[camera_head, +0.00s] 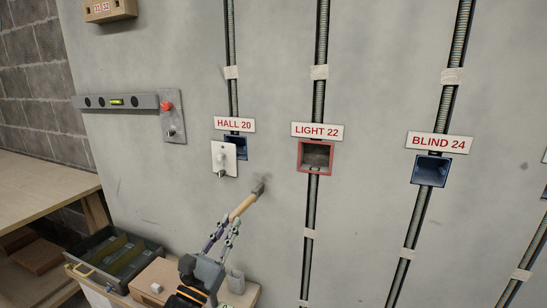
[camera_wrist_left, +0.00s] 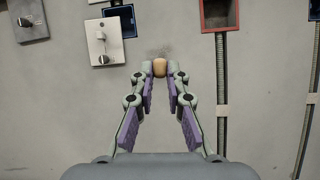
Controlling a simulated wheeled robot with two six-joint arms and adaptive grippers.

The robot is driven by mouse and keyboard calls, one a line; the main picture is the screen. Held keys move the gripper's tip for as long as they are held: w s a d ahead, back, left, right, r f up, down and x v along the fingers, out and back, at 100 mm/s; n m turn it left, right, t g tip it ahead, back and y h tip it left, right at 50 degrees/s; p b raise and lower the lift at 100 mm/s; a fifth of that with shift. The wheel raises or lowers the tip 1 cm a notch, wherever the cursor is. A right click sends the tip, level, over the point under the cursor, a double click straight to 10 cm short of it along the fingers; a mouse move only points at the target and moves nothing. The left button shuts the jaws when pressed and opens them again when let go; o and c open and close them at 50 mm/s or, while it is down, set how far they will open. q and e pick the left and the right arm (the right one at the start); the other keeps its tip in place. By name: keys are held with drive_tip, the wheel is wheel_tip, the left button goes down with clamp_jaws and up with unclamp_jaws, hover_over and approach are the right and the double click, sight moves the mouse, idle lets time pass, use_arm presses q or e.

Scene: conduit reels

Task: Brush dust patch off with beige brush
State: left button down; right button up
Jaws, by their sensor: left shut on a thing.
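My left gripper (camera_head: 231,222) is shut on the beige handle of the brush (camera_head: 243,206). The brush points up and to the right, and its dark head (camera_head: 259,188) is at or very near the grey wall. I cannot tell for sure whether it touches. In the left wrist view the handle end (camera_wrist_left: 160,67) sits between the fingertips (camera_wrist_left: 160,78), and the head is hidden behind it. A faint dark dust patch (camera_wrist_left: 158,51) shows on the wall just around the brush. My right gripper is not in view.
Above the brush are a white switch plate (camera_head: 223,159) and the blue HALL 20 box (camera_head: 241,153). The red-framed LIGHT 22 box (camera_head: 301,157) is to the right, beside vertical conduits. A crate (camera_head: 88,249) and wooden bench (camera_head: 40,190) stand at the left.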

use_arm(q)
drive_tip(key=w+a+r+n+t+b, duration=0.1)
drive_tip(key=w+a+r+b, duration=0.1)
drive_tip(key=a, duration=0.6)
drive_tip(key=shift+w+r+n+y, duration=0.2)
drive_tip(key=shift+w+n+y, duration=0.2)
drive_tip(key=shift+w, duration=0.1)
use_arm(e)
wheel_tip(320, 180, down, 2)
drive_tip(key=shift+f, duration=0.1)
use_arm(q)
drive_tip(key=shift+d+f, duration=0.1)
